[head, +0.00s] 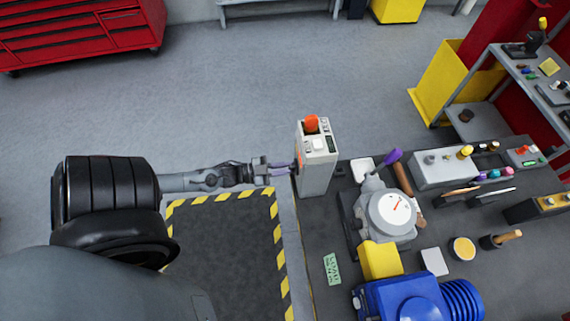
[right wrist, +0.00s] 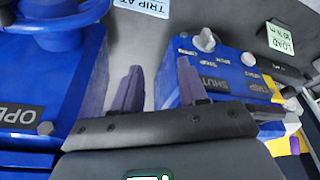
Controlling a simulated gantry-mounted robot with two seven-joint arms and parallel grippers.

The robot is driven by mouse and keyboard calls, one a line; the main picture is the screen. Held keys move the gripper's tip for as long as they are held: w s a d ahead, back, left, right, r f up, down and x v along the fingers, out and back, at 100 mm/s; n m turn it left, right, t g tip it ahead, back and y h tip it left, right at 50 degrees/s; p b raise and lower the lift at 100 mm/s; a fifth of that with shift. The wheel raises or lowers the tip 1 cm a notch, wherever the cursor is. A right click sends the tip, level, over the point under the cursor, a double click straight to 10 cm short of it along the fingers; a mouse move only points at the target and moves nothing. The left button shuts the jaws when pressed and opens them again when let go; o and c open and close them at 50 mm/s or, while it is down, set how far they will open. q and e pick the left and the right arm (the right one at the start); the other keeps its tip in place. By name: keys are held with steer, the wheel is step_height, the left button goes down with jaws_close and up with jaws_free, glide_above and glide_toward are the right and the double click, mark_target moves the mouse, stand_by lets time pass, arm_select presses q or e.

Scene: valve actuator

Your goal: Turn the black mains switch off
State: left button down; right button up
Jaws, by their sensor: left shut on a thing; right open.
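A tall pale grey box (head: 315,170) with an orange knob (head: 312,124) on its top stands at the left edge of the dark bench. My left gripper (head: 291,167) reaches in from the left with its purple fingers against the box's left side. My right gripper (right wrist: 160,88) is open and empty in the right wrist view, close to blue housings labelled SHUT (right wrist: 210,85) and OPEN (right wrist: 22,115).
Right of the box are a grey valve with a white dial (head: 395,208), a yellow block (head: 380,260) and a blue motor (head: 400,300). Loose tools and a grey control box (head: 445,168) lie farther right.

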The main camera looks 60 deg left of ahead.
arm_select(q)
steer(key=shift+a+f+n+p, duration=0.15)
steer(key=shift+n+p, duration=1.5)
steer(key=shift+n, duration=1.5)
steer(key=shift+a+r+n+p, duration=0.15)
steer(key=shift+n+p, duration=1.45)
steer(key=shift+n, duration=1.55)
steer(key=shift+f, duration=0.1)
steer(key=c, duration=1.1)
jaws_free()
steer(key=shift+c, duration=0.2)
